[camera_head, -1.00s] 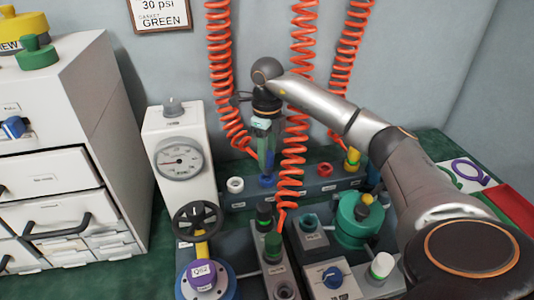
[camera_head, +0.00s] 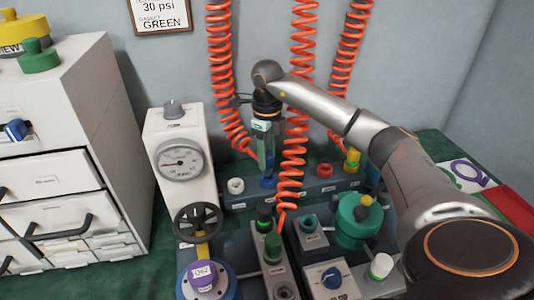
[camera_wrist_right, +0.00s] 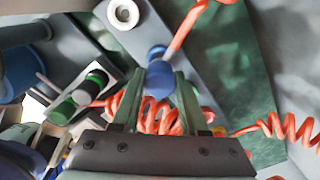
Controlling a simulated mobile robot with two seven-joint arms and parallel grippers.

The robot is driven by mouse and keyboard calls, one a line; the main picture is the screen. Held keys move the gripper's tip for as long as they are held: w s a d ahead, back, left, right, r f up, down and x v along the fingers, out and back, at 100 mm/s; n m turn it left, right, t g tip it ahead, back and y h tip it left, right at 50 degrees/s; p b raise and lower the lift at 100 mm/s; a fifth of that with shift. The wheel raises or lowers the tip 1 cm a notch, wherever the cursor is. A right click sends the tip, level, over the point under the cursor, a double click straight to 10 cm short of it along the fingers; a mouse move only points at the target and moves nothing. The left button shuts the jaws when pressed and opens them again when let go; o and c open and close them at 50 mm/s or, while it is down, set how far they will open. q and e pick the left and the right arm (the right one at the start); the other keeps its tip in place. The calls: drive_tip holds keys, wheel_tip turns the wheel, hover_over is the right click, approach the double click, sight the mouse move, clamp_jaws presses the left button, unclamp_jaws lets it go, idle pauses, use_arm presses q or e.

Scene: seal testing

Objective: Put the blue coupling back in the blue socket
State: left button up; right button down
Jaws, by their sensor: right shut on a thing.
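My right gripper (camera_head: 266,168) points straight down over the rail at the back. It is shut on the blue coupling (camera_wrist_right: 158,82), which shows between the fingertips in the right wrist view. An orange coiled hose runs to the blue part there. In the head view a blue piece (camera_head: 267,182) shows at the rail just under the fingertips; I cannot tell how much of it is coupling and how much socket. The blue socket is mostly hidden, and whether the coupling is seated cannot be told. My left gripper is not in view.
The rail (camera_head: 240,203) also carries a white ring socket (camera_head: 236,185), a red fitting (camera_head: 325,170) and a yellow one (camera_head: 352,161). A middle orange hose (camera_head: 291,150) hangs close beside my gripper. A gauge box (camera_head: 172,130) stands to the left.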

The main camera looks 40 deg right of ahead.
drive_tip(key=shift+p, duration=0.35)
idle(0.5)
drive_tip(key=shift+f+b, duration=0.45)
drive_tip(key=shift+f, duration=1)
idle(0.4)
drive_tip(key=shift+c, duration=1.8)
unclamp_jaws()
